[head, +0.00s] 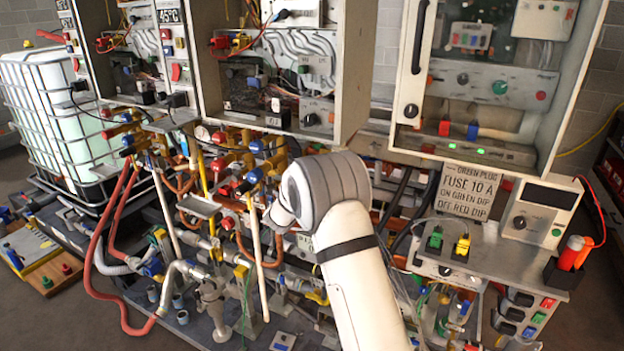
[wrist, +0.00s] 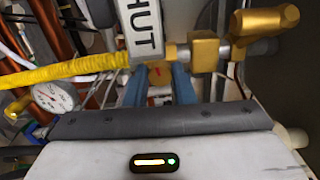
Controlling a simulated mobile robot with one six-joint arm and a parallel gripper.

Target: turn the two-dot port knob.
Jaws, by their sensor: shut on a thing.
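My gripper (wrist: 158,88) shows in the wrist view as two blue fingers, shut on a brass-coloured piece (wrist: 160,74) with a small red mark. I cannot make out two dots on it, so I cannot tell if it is the two-dot port knob. A brass fitting (wrist: 205,52) sits just to its right. In the head view my white arm reaches into the pipework below the cabinets, and its rounded wrist hides the fingers and what they hold.
A white tag reading "HUT" (wrist: 143,32) hangs just above the fingers. A yellow hose (wrist: 75,68) and a round gauge (wrist: 53,96) are to the left. In the head view, valves with red and blue knobs (head: 256,147) crowd left of my wrist; a "FUSE 10 A" sign (head: 468,190) is right.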

